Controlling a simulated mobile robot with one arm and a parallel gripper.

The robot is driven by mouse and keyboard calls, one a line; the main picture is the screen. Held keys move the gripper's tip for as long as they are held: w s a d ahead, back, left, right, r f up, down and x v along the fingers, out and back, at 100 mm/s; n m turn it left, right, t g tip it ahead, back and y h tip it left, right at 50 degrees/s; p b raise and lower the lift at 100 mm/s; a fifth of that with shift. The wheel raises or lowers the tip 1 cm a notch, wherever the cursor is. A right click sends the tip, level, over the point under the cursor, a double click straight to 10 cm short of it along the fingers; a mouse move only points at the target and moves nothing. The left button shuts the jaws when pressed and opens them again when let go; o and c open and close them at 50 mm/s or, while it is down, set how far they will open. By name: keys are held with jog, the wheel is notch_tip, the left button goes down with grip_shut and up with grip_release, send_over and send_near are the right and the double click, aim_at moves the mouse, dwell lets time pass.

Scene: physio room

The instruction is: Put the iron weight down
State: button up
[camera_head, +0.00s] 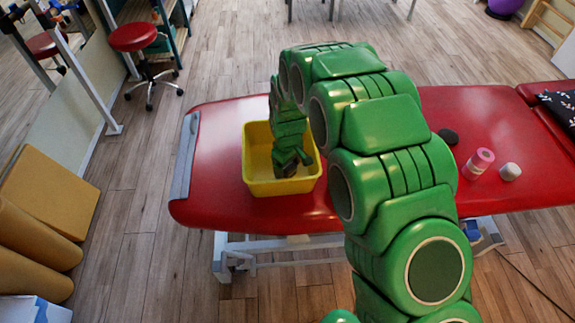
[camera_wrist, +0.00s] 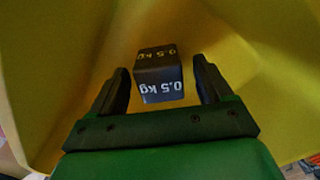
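The iron weight (camera_wrist: 160,75) is a small dark block marked "0.5 kg". In the wrist view it sits between the two dark fingers of my gripper (camera_wrist: 162,80), with a visible gap on each side, so the gripper is open around it. In the head view my gripper (camera_head: 290,160) reaches down into a yellow bin (camera_head: 269,188), whose walls also fill the wrist view (camera_wrist: 60,60). The weight is only partly visible from above there, and I cannot tell exactly how it touches the bin's floor.
The bin stands on a red padded treatment table (camera_head: 222,145). A red stool (camera_head: 132,37) and tan cushions (camera_head: 48,193) are at left.

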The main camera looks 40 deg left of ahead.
jog(key=shift+r, duration=0.15)
notch_tip(320, 180, up, 12)
dwell(0.7)
jog(key=w+d+r+m, duration=0.1)
jog(key=d+r+m, duration=0.3)
jog(key=d, duration=0.7)
jog(key=w+d+r+m, duration=0.1)
jog(key=d+r+m, duration=0.1)
jog(key=d+r, duration=0.6)
jog(key=w+d+r+m, duration=0.15)
jog(key=d+r, duration=0.25)
jog(key=d, duration=0.9)
jog(key=s+d+r+m+g, duration=0.1)
jog(key=s+d+r+m, duration=0.2)
jog(key=d, duration=0.4)
jog(key=s+d+r+m, duration=0.1)
jog(key=s+d+m, duration=0.1)
jog(key=s+d, duration=0.4)
jog(key=s+d+m, duration=0.5)
jog(key=s+d, duration=0.4)
jog(key=s, duration=0.5)
jog(key=shift+d+r+g, duration=0.2)
jog(key=shift+d+g, duration=0.05)
jog(key=shift+g, duration=0.15)
